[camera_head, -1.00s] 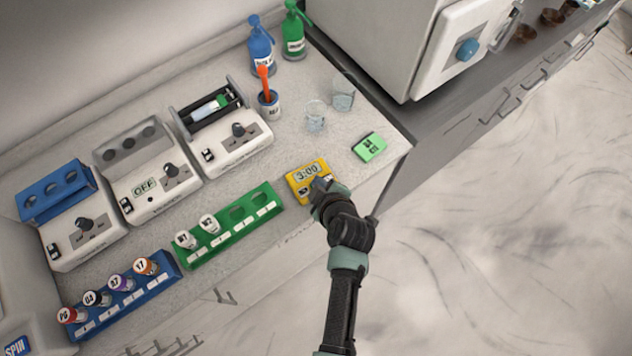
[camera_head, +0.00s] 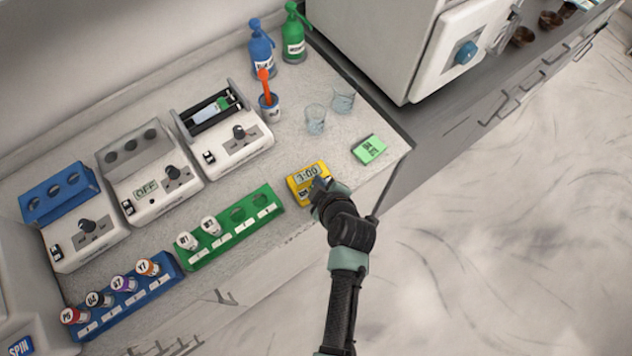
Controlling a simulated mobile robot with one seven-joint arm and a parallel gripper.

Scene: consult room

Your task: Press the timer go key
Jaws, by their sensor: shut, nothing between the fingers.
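The yellow timer (camera_head: 298,183) lies on the counter near its front edge, right of the green rack. Its display reads 3:00. My gripper (camera_head: 321,186) is shut and empty, at the right lower part of the timer's face. It covers part of the keys, so I cannot see the go key or tell whether the fingertips touch it. A dark key shows at the timer's lower left.
A green rack (camera_head: 272,193) with two vials stands left of the timer, and a blue rack (camera_head: 169,266) with several vials is further left. Several white devices (camera_head: 229,146) stand at the back left.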

